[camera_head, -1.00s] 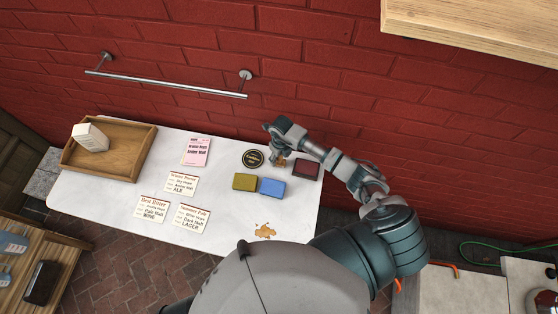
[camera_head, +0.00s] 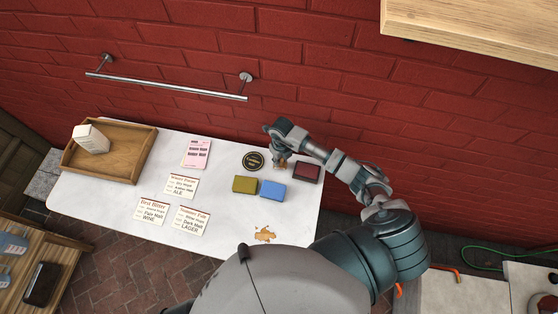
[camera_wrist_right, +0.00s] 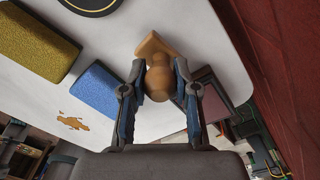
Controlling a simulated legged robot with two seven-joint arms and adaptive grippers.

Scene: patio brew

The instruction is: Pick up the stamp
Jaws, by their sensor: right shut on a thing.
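The wooden stamp (camera_wrist_right: 159,76) with a rounded handle is between the fingers of my right gripper (camera_wrist_right: 158,88) in the right wrist view. The fingers are shut on its handle. In the head view my right gripper (camera_head: 279,155) is over the right part of the white table, and the stamp (camera_head: 282,163) shows only as a small brown bit beneath it. I cannot tell whether the stamp's base touches the table. My left gripper is not in view.
Near the gripper are a dark red ink pad (camera_head: 306,172), a blue block (camera_head: 272,189), an olive block (camera_head: 244,184) and a round black coaster (camera_head: 253,161). Several printed cards and a wooden tray (camera_head: 146,157) with a white box (camera_head: 91,139) are left. A brick wall stands behind.

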